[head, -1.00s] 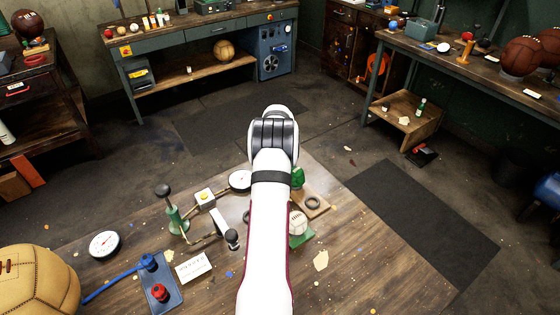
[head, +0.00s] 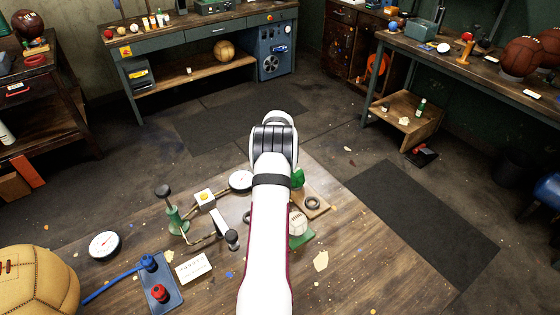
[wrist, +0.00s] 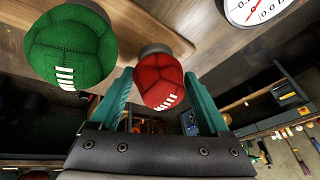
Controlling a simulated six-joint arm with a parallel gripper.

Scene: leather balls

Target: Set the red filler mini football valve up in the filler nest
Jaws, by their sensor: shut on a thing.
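The red mini football (wrist: 160,82) with white lacing is between the two teal fingers of my gripper (wrist: 165,98), which is shut on it. In the head view my arm hides the gripper and this ball. A grey round piece lies just behind the ball in the wrist view; I cannot tell if they touch. A green mini football (wrist: 70,48) is close on the left there, and shows partly beside my arm in the head view (head: 298,178). The valve on the red ball is not discernible. I cannot tell which fixture is the filler nest.
A wooden board (head: 321,212) carries an empty dark ring (head: 313,203). A white ball (head: 297,223) sits on a green base. A gauge (head: 241,181), a green pump (head: 174,217) and a lever (head: 224,230) stand left of my arm. Bare tabletop lies front right.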

